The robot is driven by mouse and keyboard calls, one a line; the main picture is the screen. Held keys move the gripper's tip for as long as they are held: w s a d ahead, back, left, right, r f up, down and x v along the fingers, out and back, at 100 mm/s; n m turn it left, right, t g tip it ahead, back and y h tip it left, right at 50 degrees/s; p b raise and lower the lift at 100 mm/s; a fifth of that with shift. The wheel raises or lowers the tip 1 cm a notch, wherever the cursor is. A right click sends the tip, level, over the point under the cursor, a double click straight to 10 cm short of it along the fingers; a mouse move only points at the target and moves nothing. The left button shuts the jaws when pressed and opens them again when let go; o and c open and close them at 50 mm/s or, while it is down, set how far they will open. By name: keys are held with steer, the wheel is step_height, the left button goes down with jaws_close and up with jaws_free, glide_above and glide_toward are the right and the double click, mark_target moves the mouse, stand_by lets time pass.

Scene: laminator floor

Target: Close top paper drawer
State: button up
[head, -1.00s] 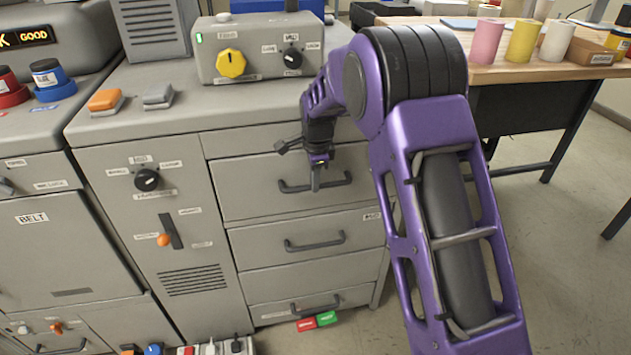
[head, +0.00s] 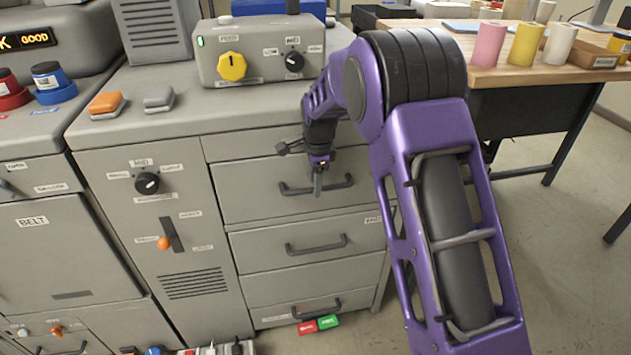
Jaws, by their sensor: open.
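The grey cabinet has stacked drawers with dark bar handles. The top paper drawer (head: 250,192) looks about flush with the cabinet face; I cannot tell if a small gap remains. Its handle (head: 338,184) is partly covered by my gripper (head: 318,190). My gripper is open, points down and sits right in front of the drawer face at the handle's middle. Whether it touches the handle is not clear. Nothing shows between the fingers, which are small and seen edge-on.
The middle drawer (head: 270,255) and bottom drawer (head: 275,312) below look shut. A control box with a yellow knob (head: 232,67) stands on the cabinet top. A wooden table (head: 505,70) with paper rolls is at right. Open floor (head: 560,270) lies right of my arm.

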steer(key=s+r+p, duration=0.2)
steer(key=s+r, duration=0.1)
steer(key=r, duration=1.4)
steer(key=shift+d, duration=0.45)
steer(key=shift+s+r, duration=0.1)
steer(key=shift+r, duration=0.05)
